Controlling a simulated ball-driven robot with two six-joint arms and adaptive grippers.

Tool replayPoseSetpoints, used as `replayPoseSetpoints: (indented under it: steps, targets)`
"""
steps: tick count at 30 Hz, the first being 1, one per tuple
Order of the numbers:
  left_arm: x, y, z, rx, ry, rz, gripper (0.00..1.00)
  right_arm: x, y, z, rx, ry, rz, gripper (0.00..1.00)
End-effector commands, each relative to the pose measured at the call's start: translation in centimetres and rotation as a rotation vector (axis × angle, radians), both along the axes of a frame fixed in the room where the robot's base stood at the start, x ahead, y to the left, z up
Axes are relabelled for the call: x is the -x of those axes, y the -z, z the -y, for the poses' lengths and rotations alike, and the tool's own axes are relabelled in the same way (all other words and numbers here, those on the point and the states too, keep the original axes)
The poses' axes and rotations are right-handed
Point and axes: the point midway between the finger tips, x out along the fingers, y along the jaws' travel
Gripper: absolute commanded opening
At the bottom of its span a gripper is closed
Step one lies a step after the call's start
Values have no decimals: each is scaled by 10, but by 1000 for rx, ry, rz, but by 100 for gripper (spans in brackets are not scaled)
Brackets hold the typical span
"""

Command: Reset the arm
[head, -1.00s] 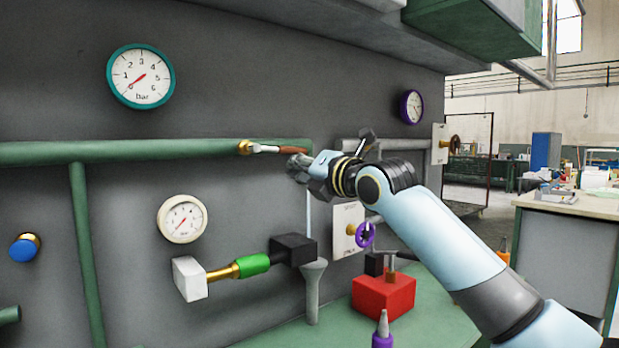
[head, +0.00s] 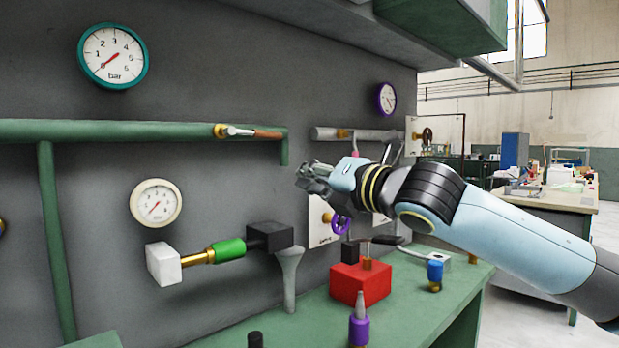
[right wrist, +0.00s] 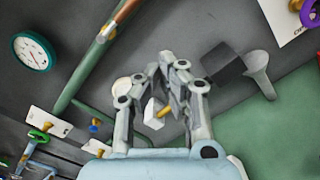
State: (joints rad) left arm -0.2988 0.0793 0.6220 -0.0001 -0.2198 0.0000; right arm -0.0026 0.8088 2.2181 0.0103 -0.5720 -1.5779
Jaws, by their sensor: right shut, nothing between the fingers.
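My right arm comes in from the right in the head view. Its gripper (head: 312,178) is shut and empty, in front of the grey panel, right of the green pipe's (head: 110,131) downturned end and apart from it. In the right wrist view the gripper's fingers (right wrist: 172,62) show at the middle, with the panel beyond them. A brass valve with a copper-brown lever (head: 262,134) lies along the green pipe, left of the gripper. A grey funnel (head: 289,275) stands below the pipe end. My left gripper is not in view.
A red block (head: 361,284), a purple-based nozzle (head: 359,325) and a blue-capped piece (head: 435,272) stand on the green bench below the arm. A purple handwheel (head: 341,224) sits just below the gripper. A green cabinet (head: 445,22) overhangs above.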

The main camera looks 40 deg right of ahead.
Motion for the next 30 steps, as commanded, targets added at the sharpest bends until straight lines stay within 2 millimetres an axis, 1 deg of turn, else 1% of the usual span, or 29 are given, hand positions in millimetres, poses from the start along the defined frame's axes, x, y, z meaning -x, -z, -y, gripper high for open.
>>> replayPoseSetpoints:
  steps: [13, 14, 16, 17, 20, 21, 23, 24, 26, 27, 29, 30]
  targets:
    - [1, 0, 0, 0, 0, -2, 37, 0, 1, 0, -6, 1, -3, 0]
    - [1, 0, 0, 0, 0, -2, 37, 1, 4, 0, -20, 4, -10, 0]
    - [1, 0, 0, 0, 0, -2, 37, 5, 19, -1, -91, 20, -50, 0]
    - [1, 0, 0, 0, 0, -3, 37, 8, 30, -2, -145, 34, -78, 0]
    - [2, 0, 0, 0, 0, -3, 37, 29, 85, -7, -419, 121, -219, 0]
    - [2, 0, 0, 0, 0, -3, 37, 43, 112, -10, -560, 178, -288, 0]
    - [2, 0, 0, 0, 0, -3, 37, 69, 154, -17, -786, 289, -392, 0]
    - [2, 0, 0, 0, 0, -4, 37, 89, 179, -22, -929, 372, -453, 0]
    - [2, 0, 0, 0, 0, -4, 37, 118, 211, -30, -1118, 499, -523, 0]
    - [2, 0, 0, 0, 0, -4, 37, 137, 228, -35, -1226, 583, -560, 0]
    - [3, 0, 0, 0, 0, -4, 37, 162, 248, -42, -1363, 701, -600, 0]
    - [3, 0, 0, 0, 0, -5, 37, 179, 260, -47, -1442, 779, -621, 0]
